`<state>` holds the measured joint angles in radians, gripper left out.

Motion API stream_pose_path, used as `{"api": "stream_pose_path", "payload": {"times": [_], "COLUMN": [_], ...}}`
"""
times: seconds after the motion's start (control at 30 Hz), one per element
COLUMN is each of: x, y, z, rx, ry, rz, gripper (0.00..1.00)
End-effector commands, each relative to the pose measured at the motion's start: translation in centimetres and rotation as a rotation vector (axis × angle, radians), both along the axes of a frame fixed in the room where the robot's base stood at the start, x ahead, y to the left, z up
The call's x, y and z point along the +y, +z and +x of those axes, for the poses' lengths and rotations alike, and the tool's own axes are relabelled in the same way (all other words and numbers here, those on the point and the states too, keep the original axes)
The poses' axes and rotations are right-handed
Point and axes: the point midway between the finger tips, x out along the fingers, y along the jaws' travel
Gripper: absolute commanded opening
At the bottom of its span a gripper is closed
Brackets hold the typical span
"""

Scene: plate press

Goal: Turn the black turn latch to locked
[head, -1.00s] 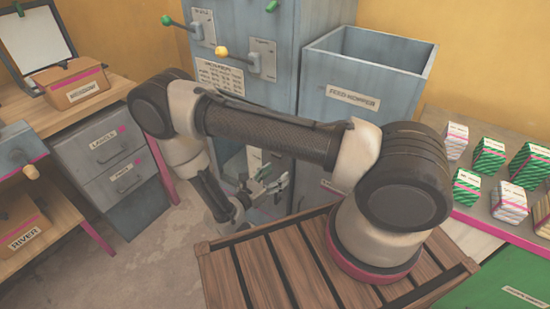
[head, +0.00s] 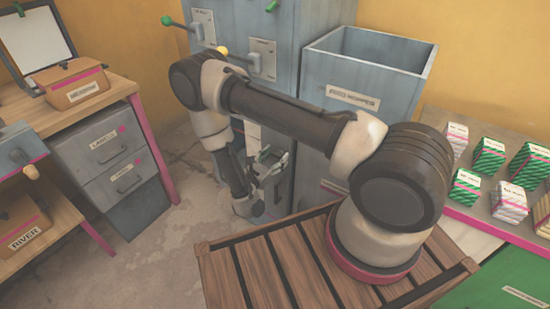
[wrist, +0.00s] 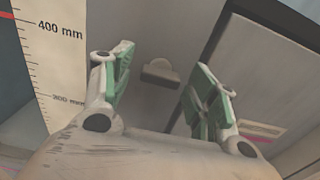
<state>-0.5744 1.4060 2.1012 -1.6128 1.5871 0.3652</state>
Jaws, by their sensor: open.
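My gripper (head: 274,162) is low in front of the grey-blue machine cabinet in the head view. In the wrist view my gripper (wrist: 158,76) is open and empty, its green-padded fingers spread on either side of the picture's middle. Beyond and between the fingertips, a small dark tab (wrist: 160,72) sticks out from a grey panel (wrist: 165,35). It looks apart from both fingers. I cannot tell for sure whether this tab is the black turn latch, or which way it is turned. No latch can be made out in the head view, where my arm covers part of the cabinet.
A ruler strip (wrist: 48,60) stands at the left of the wrist view, and a dark frame edge (wrist: 225,35) at the right. The feed hopper (head: 362,100) is right of the cabinet (head: 322,25). A drawer unit (head: 110,165) stands left, with bare floor (head: 170,240) between.

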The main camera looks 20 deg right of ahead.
Motion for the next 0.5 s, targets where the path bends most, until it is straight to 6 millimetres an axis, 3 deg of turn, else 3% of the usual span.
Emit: {"api": "stream_pose_path", "payload": {"times": [0.03,0.3,0.5], "x": [0.01,0.02,0.02], "y": [0.0,0.0,0.0], "z": [-0.01,-0.01,-0.01], "rx": [0.0,0.0,-0.006], "ry": [0.0,0.0,0.0], "rz": [0.0,0.0,0.004], "gripper": [0.59,0.13,0.13]}}
